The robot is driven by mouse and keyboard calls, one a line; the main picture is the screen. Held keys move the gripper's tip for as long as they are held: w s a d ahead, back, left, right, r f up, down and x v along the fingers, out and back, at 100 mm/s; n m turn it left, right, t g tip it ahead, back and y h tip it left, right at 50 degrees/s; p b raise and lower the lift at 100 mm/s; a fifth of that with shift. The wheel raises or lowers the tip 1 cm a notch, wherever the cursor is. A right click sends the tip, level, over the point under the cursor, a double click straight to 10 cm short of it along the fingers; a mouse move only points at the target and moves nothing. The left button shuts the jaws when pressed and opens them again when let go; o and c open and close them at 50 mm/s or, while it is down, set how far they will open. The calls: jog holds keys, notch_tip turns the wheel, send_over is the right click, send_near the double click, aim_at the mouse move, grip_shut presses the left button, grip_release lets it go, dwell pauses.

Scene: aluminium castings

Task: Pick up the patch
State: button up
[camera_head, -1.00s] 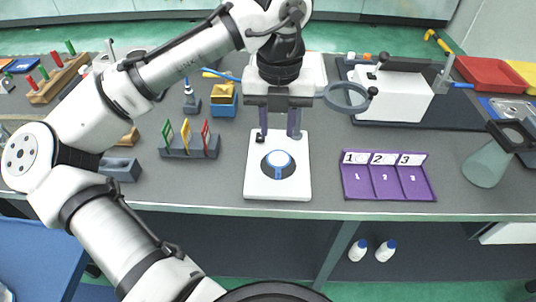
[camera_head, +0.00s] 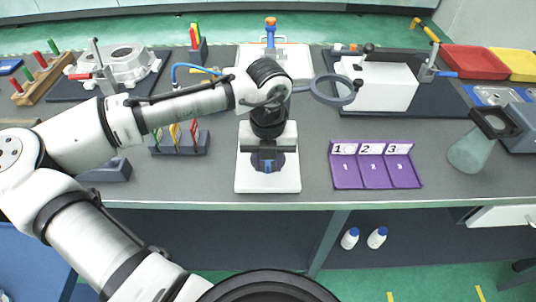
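A round blue and white piece on a dark base, which may be the patch (camera_head: 267,168), sits on a white plate (camera_head: 268,186) at the front middle of the bench. My gripper (camera_head: 268,164) points down right over it and hides most of it. The fingers are low beside the piece, with some blue showing between them. I cannot tell whether they touch it or have closed on it.
A purple tray with slots numbered 1 to 3 (camera_head: 375,178) lies to the right. A rack with coloured pieces (camera_head: 180,146) is to the left. Bare bench (camera_head: 316,170) lies between plate and tray.

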jog(key=shift+f, duration=0.15)
grip_shut()
